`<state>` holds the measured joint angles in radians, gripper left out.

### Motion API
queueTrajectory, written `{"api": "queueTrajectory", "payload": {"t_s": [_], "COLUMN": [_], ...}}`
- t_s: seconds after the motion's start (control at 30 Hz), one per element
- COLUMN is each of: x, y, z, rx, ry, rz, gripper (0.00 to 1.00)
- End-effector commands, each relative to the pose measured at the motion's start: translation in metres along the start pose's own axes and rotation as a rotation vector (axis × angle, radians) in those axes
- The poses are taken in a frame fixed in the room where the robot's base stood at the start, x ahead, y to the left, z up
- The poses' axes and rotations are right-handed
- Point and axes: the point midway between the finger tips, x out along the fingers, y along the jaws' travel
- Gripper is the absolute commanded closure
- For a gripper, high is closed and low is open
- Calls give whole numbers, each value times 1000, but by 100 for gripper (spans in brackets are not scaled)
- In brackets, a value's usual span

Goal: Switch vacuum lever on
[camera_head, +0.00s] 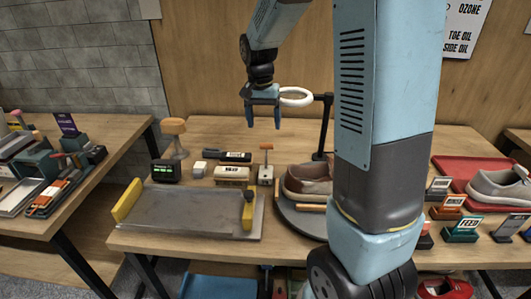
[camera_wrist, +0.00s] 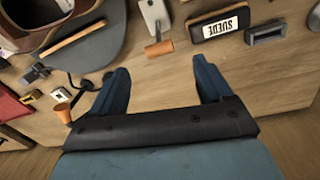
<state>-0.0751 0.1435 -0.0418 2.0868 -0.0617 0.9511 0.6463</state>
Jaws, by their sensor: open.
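A small pale box with an upright lever (camera_head: 266,158) topped by an orange crossbar stands on the table behind the metal tray. I take it for the vacuum lever, though no label is readable. In the wrist view its orange handle (camera_wrist: 158,48) shows just beyond the fingertips, with the pale box (camera_wrist: 152,14) above it. My gripper (camera_head: 263,122) hangs in the air above the lever, fingers pointing down. In the wrist view my gripper (camera_wrist: 161,66) is open and empty, with the handle appearing between the two blue fingers and apart from them.
A block labelled SUEDE (camera_wrist: 220,24) lies beside the lever box. A brown shoe (camera_head: 308,182) rests on a round turntable (camera_head: 300,219) to the right. A white ring lamp (camera_head: 296,90) stands close to my gripper. A grey tray (camera_head: 187,212) with yellow ends lies in front.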

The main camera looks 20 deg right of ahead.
Motion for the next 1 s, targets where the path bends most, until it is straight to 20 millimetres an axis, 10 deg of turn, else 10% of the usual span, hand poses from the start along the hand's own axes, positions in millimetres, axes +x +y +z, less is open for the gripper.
{"api": "queueTrajectory", "payload": {"t_s": [0.6, 1.0], "x": [102, 120], "y": [1, 1], "z": [0, 0], "rx": [1, 1], "ry": [-2, -1], "rz": [1, 0], "gripper": [21, 21]}}
